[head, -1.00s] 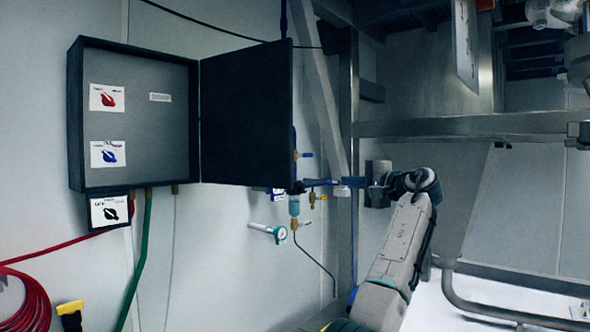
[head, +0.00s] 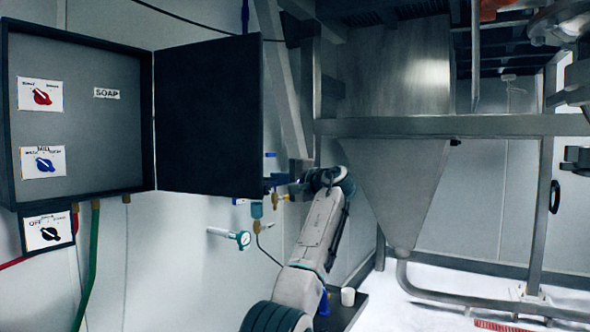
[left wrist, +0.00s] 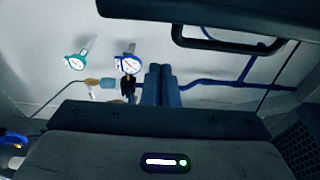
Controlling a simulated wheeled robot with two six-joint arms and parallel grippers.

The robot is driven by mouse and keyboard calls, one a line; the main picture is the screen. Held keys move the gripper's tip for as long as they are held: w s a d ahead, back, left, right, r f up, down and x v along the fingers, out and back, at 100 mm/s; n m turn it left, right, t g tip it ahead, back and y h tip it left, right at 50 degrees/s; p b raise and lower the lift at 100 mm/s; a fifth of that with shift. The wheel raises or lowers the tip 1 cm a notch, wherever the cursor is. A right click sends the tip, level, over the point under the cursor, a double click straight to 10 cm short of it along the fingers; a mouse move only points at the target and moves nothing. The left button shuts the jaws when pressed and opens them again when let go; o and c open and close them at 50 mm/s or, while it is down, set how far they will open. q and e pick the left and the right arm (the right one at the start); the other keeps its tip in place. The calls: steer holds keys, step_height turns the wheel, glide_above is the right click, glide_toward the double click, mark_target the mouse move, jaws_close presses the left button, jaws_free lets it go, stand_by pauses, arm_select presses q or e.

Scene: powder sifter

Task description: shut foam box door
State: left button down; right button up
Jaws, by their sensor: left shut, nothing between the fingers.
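The foam box (head: 85,60) is a dark wall cabinet at the left of the head view, standing open. Its black door (head: 208,115) is swung out to the right on the box's right side. My left gripper (head: 274,183) is just right of the door's lower right corner. I cannot tell whether it touches the door. In the left wrist view its fingers (left wrist: 161,86) are together and empty. A dark panel with a handle-like loop (left wrist: 230,42) crosses the top of that view; I cannot tell what it belongs to. My right gripper does not show.
A pressure gauge (head: 243,240) and blue pipe fittings are on the wall below the door. A steel frame (head: 430,126) with a hopper (head: 395,185) fills the right. Green and red hoses hang below the box. A small white cup (head: 348,296) stands low in front.

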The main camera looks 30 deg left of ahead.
arm_select(q)
steer(key=s+p, duration=0.1)
steer(key=s, duration=0.3)
steer(key=shift+d, duration=0.15)
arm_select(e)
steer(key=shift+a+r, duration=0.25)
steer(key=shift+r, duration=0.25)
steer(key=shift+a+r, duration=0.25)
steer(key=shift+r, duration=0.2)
arm_select(q)
steer(key=shift+d+r, duration=0.1)
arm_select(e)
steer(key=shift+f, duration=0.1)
arm_select(q)
steer(key=shift+s, duration=0.1)
